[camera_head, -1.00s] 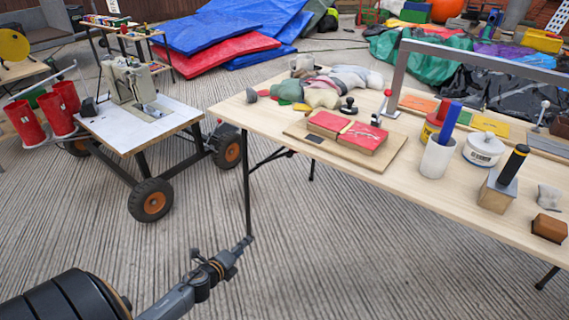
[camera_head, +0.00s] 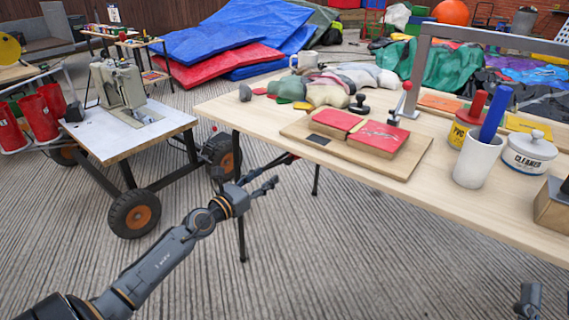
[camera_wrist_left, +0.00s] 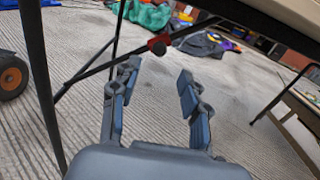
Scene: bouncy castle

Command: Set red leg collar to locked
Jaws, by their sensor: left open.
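The red leg collar (camera_wrist_left: 158,44) is a small red piece on the dark folding leg brace under the table, seen in the left wrist view. I cannot tell its lock position. My left gripper (camera_wrist_left: 158,76) is open and empty; its two fingers point toward the collar, which shows beyond and between the tips, apart from them. A dark part of my right gripper (camera_head: 529,303) shows at the lower right, mostly cut off.
The wooden table (camera_head: 225,106) carries a board with red pads, a white cup (camera_head: 478,160) and a cleaner tub (camera_head: 529,152). A wheeled cart (camera_head: 157,133) stands to the left. The ribbed floor before the table is clear.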

